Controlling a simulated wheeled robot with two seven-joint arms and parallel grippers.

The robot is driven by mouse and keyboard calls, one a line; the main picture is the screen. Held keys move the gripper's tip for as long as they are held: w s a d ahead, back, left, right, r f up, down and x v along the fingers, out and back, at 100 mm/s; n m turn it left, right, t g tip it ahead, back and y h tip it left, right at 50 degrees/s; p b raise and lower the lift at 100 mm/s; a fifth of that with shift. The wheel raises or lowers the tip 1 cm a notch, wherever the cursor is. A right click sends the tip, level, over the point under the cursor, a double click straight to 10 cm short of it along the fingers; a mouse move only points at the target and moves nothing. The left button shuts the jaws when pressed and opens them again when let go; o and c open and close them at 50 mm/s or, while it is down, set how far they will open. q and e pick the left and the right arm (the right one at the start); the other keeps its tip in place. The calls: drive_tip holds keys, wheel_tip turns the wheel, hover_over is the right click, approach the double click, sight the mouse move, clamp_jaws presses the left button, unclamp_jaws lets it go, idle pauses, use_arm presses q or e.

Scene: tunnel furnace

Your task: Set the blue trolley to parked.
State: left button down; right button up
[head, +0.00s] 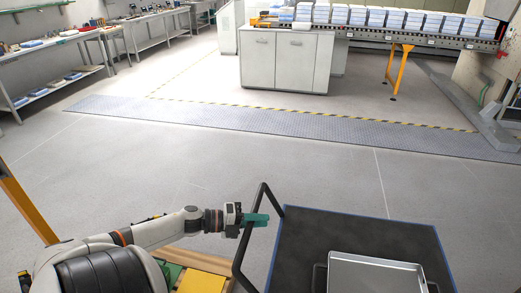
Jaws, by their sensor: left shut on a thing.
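The blue trolley (300,247) stands at the lower right, with a dark top, a blue rim and a black bar handle (237,268) on its left side. My left gripper (257,220) has teal fingers and is shut on the trolley's handle, near the handle's upper part. A silver tray (375,275) with a dark handle sits on the trolley top. The trolley's wheels and lower frame are out of view. My right gripper is not in view.
A conveyor (430,40) with several stacked blocks runs along the back right, beside a grey cabinet (285,60). A grey floor strip (260,118) with yellow-black edging crosses the floor. Workbenches (60,45) line the left. The floor between the strip and the trolley is clear.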

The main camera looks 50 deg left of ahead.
use_arm(q)
drive_tip(key=c, duration=1.7)
unclamp_jaws()
drive_tip(key=shift+a, duration=0.15)
drive_tip(key=shift+c, duration=0.2)
drive_tip(key=o, duration=0.4)
drive_tip(key=shift+s+a, duration=0.15)
drive_tip(key=shift+o, duration=0.2)
drive_tip(key=b+v, duration=0.1)
drive_tip(key=v, duration=1.1)
